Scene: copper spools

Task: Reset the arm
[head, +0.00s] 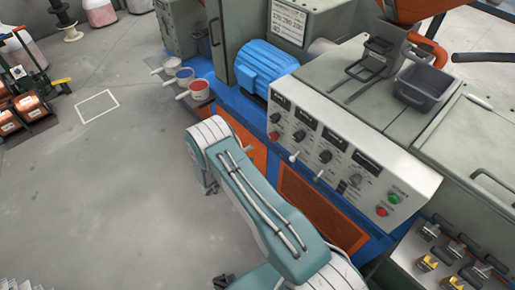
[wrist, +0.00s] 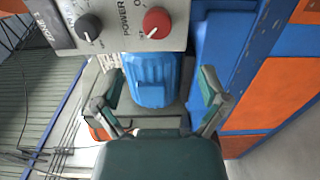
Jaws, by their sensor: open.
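My gripper (wrist: 161,90) is open in the wrist view, its two fingers spread apart with nothing between them. Behind the gap shows a blue ribbed motor (wrist: 150,78). A control panel (wrist: 120,40) with a red knob (wrist: 157,22) and a black knob (wrist: 89,27) fills the top of that view. In the head view my teal and white arm lies folded in front of the machine's control panel (head: 345,140). I cannot make out the gripper's fingers in the head view.
The blue motor (head: 265,68) sits behind the panel. A grey bin (head: 425,88) stands on the machine top. Several cups, one of them red inside (head: 199,88), stand left of the panel. Copper spools (head: 30,105) are at far left. The grey floor (head: 90,190) between is clear.

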